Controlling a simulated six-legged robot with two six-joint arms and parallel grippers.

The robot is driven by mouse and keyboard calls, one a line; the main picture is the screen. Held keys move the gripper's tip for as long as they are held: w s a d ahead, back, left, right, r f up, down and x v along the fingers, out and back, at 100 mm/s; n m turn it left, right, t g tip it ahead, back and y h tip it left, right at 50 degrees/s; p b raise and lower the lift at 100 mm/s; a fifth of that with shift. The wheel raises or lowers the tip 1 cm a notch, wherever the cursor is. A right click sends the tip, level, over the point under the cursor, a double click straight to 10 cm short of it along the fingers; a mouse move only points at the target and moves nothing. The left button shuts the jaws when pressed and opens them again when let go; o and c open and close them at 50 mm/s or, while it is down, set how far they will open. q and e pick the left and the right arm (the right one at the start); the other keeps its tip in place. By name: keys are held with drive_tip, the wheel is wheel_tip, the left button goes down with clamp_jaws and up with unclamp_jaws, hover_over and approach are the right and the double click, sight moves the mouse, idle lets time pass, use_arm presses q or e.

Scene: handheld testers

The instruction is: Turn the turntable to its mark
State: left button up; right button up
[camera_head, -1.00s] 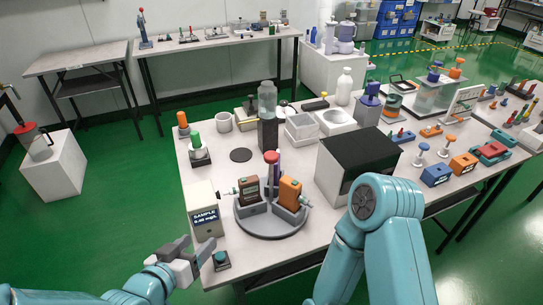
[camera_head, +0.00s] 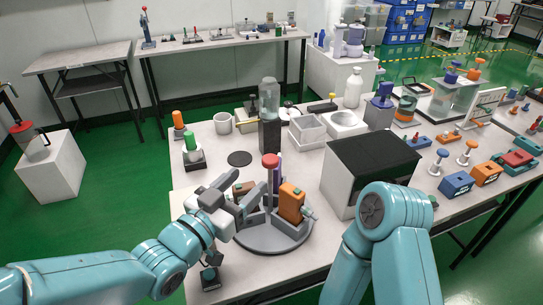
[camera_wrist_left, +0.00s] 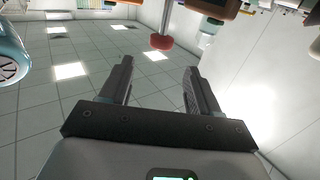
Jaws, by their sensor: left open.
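The turntable (camera_head: 272,239) is a grey round disc at the front of the table, with grey holders on it. An orange tester (camera_head: 291,203) stands on its right side, and a brown tester (camera_head: 243,188) on its left is mostly hidden by my gripper. A post with a red knob (camera_head: 270,160) rises at its middle; the knob also shows in the left wrist view (camera_wrist_left: 162,42). My left gripper (camera_head: 242,188) is open at the turntable's left side, its fingers pointing towards the post. In the left wrist view nothing is between the fingers (camera_wrist_left: 158,80). The mark cannot be made out.
A black-topped white box (camera_head: 372,160) stands right of the turntable. A clear bottle on a dark stand (camera_head: 269,136) is behind it. A small button box (camera_head: 210,277) sits at the front left edge. Table around the dark disc (camera_head: 240,158) is fairly clear.

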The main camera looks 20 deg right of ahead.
sight(266, 163)
use_arm(q)
drive_tip(key=x, duration=1)
drive_tip(key=shift+f+p, duration=0.1)
drive_tip(key=shift+p, duration=0.3)
drive_tip(key=shift+a, duration=0.1)
clamp_jaws()
